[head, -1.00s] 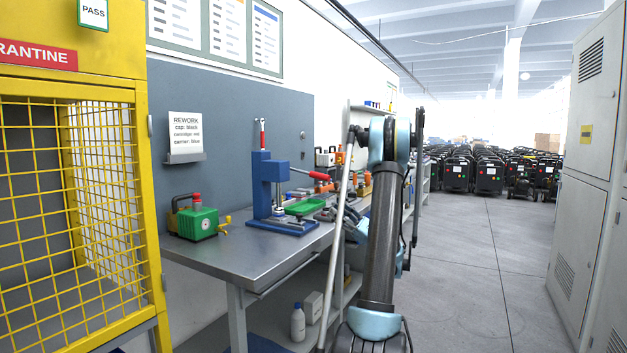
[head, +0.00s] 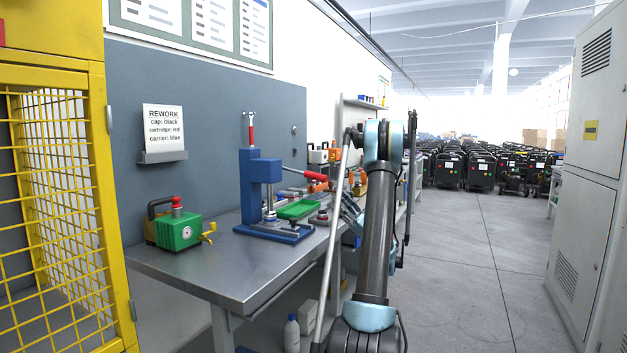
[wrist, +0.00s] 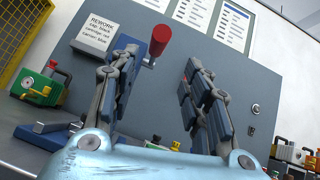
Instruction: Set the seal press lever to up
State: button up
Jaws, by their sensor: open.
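The blue seal press (head: 262,178) stands on the metal bench. Its lever (head: 316,174) sticks out to the right with a red grip, roughly level and sloping slightly down towards its free end. My gripper (head: 350,212) is right of and a little below the lever's grip, partly hidden by my arm. In the wrist view my gripper (wrist: 162,62) is open, its fingers wide apart and nothing held. The red grip (wrist: 160,40) shows beyond the fingers, nearer the left one. The blue press body is mostly hidden behind the left finger.
The bench (head: 215,272) also bears a green device (head: 178,232), a green tray (head: 298,208) and several small parts. A yellow cage (head: 65,200) stands at left. Grey cabinets (head: 588,180) stand at right. The floor (head: 470,270) between is clear.

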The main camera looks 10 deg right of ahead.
aim_at(315, 176)
jog(key=x, duration=1.4)
jog(key=shift+a+f, duration=0.1)
jog(key=shift+c, duration=0.6)
grip_shut()
